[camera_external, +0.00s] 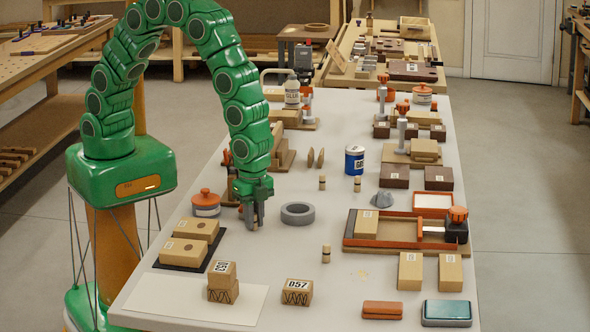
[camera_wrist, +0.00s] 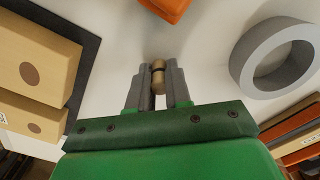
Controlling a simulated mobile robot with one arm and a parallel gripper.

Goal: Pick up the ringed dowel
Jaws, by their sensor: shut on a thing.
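My gripper (camera_external: 254,222) is low over the grey bench top, left of the grey tape ring. In the wrist view, its two grey fingers (camera_wrist: 158,88) are closed around a small tan dowel (camera_wrist: 158,76) with a dark ring near its middle. The dowel's ends stick out past the fingers. In the external view the fingers mostly hide this dowel, and I cannot tell whether it touches the bench. Similar ringed dowels stand apart on the bench: two behind the tape ring (camera_external: 322,183) (camera_external: 357,184) and one in front of it (camera_external: 326,254).
The grey tape ring (camera_external: 297,213) lies just right of my gripper. An orange-lidded jar (camera_external: 206,203) and wooden blocks on a dark mat (camera_external: 163,263) are on the left. Numbered blocks (camera_external: 297,292) stand in front. A clamp in an orange-edged tray (camera_external: 432,230) is at right.

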